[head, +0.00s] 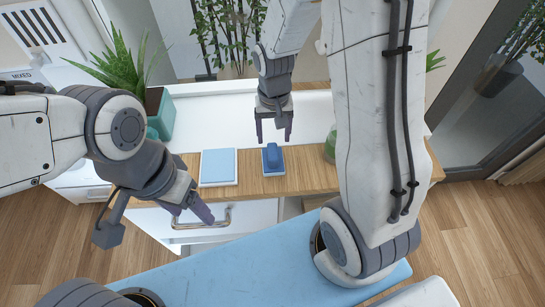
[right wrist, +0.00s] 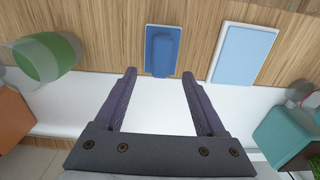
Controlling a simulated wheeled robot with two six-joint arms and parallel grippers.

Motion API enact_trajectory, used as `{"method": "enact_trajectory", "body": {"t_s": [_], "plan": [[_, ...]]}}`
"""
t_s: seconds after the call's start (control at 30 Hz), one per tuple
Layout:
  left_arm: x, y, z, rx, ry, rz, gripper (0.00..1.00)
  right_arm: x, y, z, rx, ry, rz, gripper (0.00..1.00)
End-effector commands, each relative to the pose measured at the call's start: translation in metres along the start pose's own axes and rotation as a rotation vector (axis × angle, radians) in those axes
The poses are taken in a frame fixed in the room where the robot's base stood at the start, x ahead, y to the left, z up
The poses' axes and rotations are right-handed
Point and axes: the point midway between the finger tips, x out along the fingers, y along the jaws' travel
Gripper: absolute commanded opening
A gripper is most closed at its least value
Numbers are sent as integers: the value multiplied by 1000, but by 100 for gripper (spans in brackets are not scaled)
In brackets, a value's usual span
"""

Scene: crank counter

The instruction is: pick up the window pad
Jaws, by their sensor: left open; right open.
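The window pad, a dark blue block with a raised grip (head: 273,155), lies on a blue, white-edged base on the wooden counter; it also shows in the right wrist view (right wrist: 163,48). My right gripper (head: 273,133) is open and empty, pointing down just behind the pad in the head view. In the right wrist view my right gripper (right wrist: 160,76) has the pad just beyond its fingertips, between their lines. My left gripper (head: 195,205) is open and empty over the front of the counter, by the drawer handle, left of the pad.
A light blue, white-edged panel (head: 218,167) lies left of the pad. A green glass (head: 331,143) stands to its right, partly hidden by my right arm. A potted plant (head: 160,114) stands back left. A metal handle (head: 202,222) juts from the counter front.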

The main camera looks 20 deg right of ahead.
Motion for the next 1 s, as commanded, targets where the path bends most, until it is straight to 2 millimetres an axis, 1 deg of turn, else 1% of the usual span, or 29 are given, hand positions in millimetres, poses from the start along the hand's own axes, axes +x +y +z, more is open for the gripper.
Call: {"method": "enact_trajectory", "body": {"t_s": [0.03, 0.1, 0.27, 0.43, 0.5, 0.57, 0.7, 0.87, 0.9, 0.93, 0.97, 1.0], "plan": [[-1, 0, 0, 0, 0, 0, 66, 8, 0, 1, -1, -4, 1, 72], [-1, 0, 0, 0, 0, 0, 66, 14, 0, 1, -1, -2, 1, 72], [-3, 0, 0, 0, 0, 0, 66, 24, 0, 2, -2, -3, 1, 72], [-9, 1, 0, 0, 0, 0, 66, 48, -2, 7, -2, -6, 2, 72], [-9, 1, 0, 0, 0, 0, 66, 58, -2, 6, -2, -4, 1, 72], [-9, 1, 0, 0, 0, 0, 66, 64, -2, 6, -2, -3, 1, 72], [-9, 1, 0, 0, 0, 0, 66, 70, -2, 5, -2, 0, 0, 72], [-9, 1, 0, 0, 0, 0, 66, 70, -2, 5, -2, 1, -1, 72], [-9, 1, 0, 0, 0, 0, 66, 70, -2, 5, -2, 1, -1, 65], [-9, 1, 0, 0, 0, 0, 66, 70, -2, 5, -2, 1, -1, 53], [-9, 1, 0, 0, 0, 0, 66, 70, -2, 5, -2, 1, -1, 42], [-9, 1, 0, 0, 0, 0, 66, 69, -2, 5, -2, 1, -1, 27]]}}
